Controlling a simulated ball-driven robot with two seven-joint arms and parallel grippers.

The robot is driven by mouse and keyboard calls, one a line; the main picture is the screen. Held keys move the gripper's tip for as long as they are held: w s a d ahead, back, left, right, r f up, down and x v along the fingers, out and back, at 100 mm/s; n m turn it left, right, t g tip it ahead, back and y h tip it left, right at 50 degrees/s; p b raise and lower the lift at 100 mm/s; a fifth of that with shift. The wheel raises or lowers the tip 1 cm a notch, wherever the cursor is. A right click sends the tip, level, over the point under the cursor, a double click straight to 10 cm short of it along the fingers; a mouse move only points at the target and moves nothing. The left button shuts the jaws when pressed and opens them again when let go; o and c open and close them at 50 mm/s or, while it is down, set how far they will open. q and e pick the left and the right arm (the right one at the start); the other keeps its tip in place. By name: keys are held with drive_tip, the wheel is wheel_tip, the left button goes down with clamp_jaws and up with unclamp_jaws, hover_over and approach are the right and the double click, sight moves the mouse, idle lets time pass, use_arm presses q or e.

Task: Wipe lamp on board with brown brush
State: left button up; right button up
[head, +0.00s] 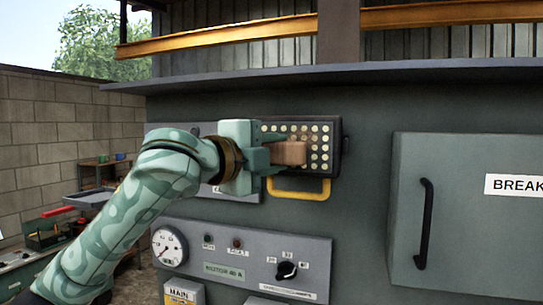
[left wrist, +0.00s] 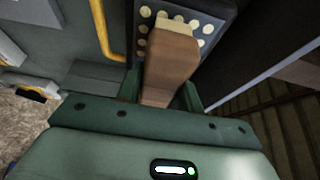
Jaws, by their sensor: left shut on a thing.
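The lamp (head: 325,165) is a dark rectangular panel with rows of round cream dots, mounted on the grey-green board above a yellow handle. In the left wrist view, the brush (left wrist: 171,58) sticks out between the fingers of my left gripper (left wrist: 161,92) and covers part of the lamp (left wrist: 207,28). I cannot tell whether the brush touches the lamp. My right gripper is not in view.
The yellow handle (head: 300,190) juts out just below the lamp. A lower panel (head: 240,258) carries a gauge (head: 170,248) and a black knob (head: 286,270). A breaker box (head: 465,215) with a black handle (head: 424,225) projects at the right. A shelf (head: 95,172) stands at the left.

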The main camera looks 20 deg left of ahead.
use_arm(q)
drive_tip(key=shift+w+p, duration=0.6)
drive_tip(key=shift+w, duration=0.5)
idle(0.5)
drive_tip(key=shift+d, duration=0.1)
